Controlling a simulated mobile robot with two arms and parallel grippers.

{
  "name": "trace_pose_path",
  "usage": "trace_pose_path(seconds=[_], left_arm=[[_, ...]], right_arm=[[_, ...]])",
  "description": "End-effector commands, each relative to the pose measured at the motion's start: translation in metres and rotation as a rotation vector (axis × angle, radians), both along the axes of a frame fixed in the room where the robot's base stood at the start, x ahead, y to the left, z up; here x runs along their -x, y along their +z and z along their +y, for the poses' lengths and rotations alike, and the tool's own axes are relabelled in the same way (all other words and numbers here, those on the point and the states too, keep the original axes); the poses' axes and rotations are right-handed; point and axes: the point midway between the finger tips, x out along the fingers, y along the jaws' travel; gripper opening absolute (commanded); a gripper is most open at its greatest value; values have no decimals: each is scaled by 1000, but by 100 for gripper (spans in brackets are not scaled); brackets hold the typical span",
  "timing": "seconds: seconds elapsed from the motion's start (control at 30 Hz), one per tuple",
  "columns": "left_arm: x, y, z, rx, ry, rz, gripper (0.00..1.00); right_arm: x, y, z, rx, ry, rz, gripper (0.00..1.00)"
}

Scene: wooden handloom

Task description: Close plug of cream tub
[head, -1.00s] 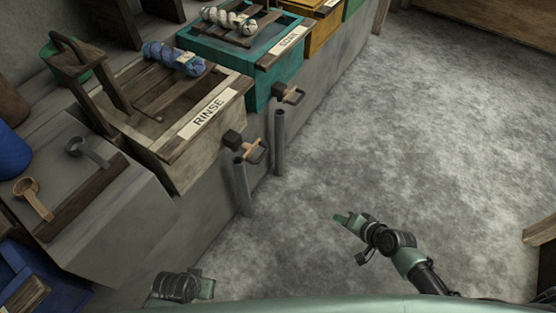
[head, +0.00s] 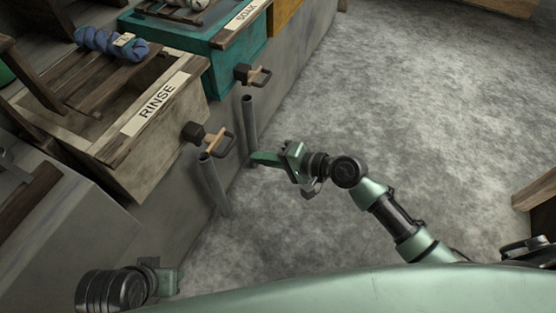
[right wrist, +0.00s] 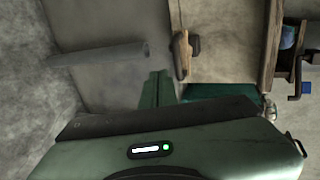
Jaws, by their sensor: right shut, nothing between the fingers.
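The cream tub (head: 180,125), labelled RINSE, stands at the left on a grey ledge. Its plug (head: 207,138), a dark block with a wooden-topped handle, sticks out of its front above a grey pipe (head: 213,185). In the right wrist view the plug (right wrist: 181,55) shows beyond my fingers, with the cream tub (right wrist: 225,42) to its right. My right gripper (head: 262,158) is shut and empty, to the right of the plug and apart from it. It also shows in the wrist view (right wrist: 157,90). My left gripper (head: 168,279) is low at the left; its fingers are unclear.
A teal tub (head: 222,60) labelled SOAK stands behind the cream tub, with its own plug (head: 252,75) and pipe (head: 248,120). A blue skein (head: 110,43) lies on the cream tub's slats. A wooden piece (head: 537,195) stands at the right edge.

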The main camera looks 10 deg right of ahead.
Motion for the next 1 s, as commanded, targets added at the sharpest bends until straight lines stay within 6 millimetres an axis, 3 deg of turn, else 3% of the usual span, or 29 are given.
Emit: trace_pose_path(seconds=[0.07, 0.3, 0.77, 1.0], left_arm=[[0, -5, 0, 0, 0, 0, 36], [0, -5, 0, 0, 0, 0, 36], [0, -6, 0, 0, 0, -1, 36], [0, 2, 0, 0, 0, -1, 36]], right_arm=[[-10, -7, 13, -2, 1, 0, 0], [-28, 0, 38, -1, 0, 0, 0], [-32, 1, 44, 1, -1, 0, 0], [-50, 3, 68, 0, -2, -1, 0]])
